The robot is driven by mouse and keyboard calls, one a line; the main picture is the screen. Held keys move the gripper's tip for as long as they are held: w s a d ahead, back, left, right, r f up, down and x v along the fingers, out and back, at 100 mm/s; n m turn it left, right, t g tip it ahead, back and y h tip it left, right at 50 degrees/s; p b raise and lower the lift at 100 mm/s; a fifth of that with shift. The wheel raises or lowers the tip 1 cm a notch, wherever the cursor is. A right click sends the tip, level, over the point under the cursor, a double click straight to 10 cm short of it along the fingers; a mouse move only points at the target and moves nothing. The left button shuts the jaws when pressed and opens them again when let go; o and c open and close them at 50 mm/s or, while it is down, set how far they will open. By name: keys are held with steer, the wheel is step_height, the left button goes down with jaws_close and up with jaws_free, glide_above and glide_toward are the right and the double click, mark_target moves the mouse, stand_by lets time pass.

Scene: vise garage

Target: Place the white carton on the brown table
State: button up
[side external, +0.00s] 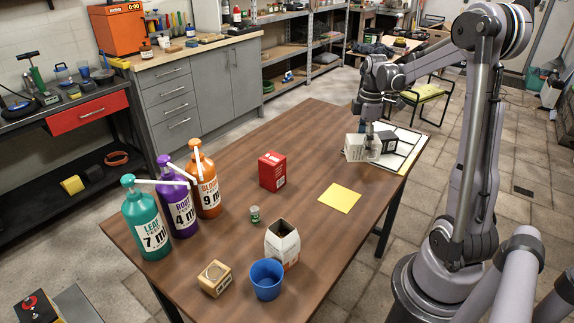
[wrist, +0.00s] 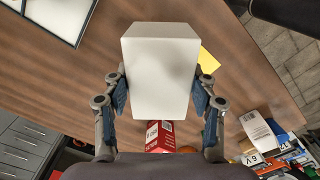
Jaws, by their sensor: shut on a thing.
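The white carton (wrist: 160,75) fills the middle of the wrist view, with one finger of my gripper (wrist: 160,98) on each side of it. My gripper is shut on it. In the side view, my gripper (side external: 372,142) points down at the far right end of the brown table (side external: 315,150), with the white carton (side external: 355,148) at its fingers. The wrist view shows brown table top (wrist: 235,75) around the carton. I cannot tell whether the carton's underside touches the table.
A white gridded tray (side external: 411,139) lies beside my gripper, with a dark-faced box (side external: 388,141) there. A yellow sheet (side external: 340,197) and red box (side external: 272,171) are nearer. Bottles (side external: 146,220), an open carton (side external: 282,243) and a blue cup (side external: 267,279) stand at the near end.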

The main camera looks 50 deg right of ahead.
steer(key=s+d+n, duration=0.2)
steer(key=s+d, duration=0.4)
steer(key=s, duration=0.2)
steer(key=shift+s+d+r, duration=0.2)
steer(key=shift+d+r, duration=0.15)
steer(key=w+a+f, duration=0.1)
steer(key=w+f, duration=0.1)
steer(key=w, duration=0.1)
steer(key=w+f, duration=0.2)
steer(key=w, duration=0.2)
steer(key=w+a+f, duration=0.1)
steer(key=w+f, duration=0.2)
steer(key=w, duration=0.1)
steer(key=shift+w+a+f, duration=0.1)
steer(key=shift+w+a, duration=0.1)
steer(key=shift+a, duration=0.15)
steer(key=shift+f, duration=1.75)
steer(key=shift+f, duration=0.15)
steer(key=o, duration=1.6)
steer(key=shift+o, duration=0.2)
